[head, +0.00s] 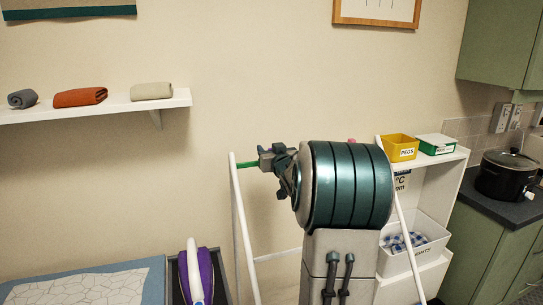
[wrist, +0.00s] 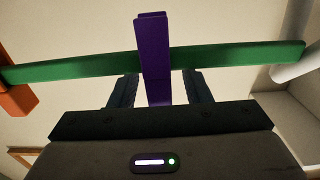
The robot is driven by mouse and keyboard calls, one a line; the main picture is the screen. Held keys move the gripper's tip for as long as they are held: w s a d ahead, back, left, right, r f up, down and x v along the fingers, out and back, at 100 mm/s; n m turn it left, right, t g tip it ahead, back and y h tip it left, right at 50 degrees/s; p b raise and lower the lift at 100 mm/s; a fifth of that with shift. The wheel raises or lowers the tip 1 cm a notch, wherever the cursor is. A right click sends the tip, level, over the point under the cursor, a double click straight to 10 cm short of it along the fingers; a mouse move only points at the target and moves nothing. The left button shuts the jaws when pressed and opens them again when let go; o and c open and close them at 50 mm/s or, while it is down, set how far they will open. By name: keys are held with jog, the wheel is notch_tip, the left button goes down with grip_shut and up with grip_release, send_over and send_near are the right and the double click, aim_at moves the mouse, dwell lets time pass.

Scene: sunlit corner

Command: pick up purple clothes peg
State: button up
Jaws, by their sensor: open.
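The purple clothes peg (wrist: 153,50) stands out in the middle of the wrist view, clipped across a green bar (wrist: 235,54). My gripper (wrist: 160,88) is open, with one dark finger on each side of the peg's lower part. I cannot tell whether either finger touches it. In the head view my gripper (head: 275,160) is at the green bar (head: 246,164) near the top of a white frame. The purple peg is hidden there behind my gripper and arm.
An orange peg (wrist: 14,95) sits on the bar at the left of the wrist view. The white frame (head: 240,220) stands around my arm. A yellow PEGS box (head: 399,142) and a white-and-green box (head: 436,140) stand on shelving at right. A purple iron (head: 205,275) stands below left.

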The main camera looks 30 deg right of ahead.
jog(key=shift+w, duration=0.1)
grip_shut()
jog(key=s+d+r+p, duration=0.2)
jog(key=s+d+r, duration=0.1)
jog(key=d+r, duration=0.8)
jog(key=shift+s+d, duration=0.15)
dwell(0.3)
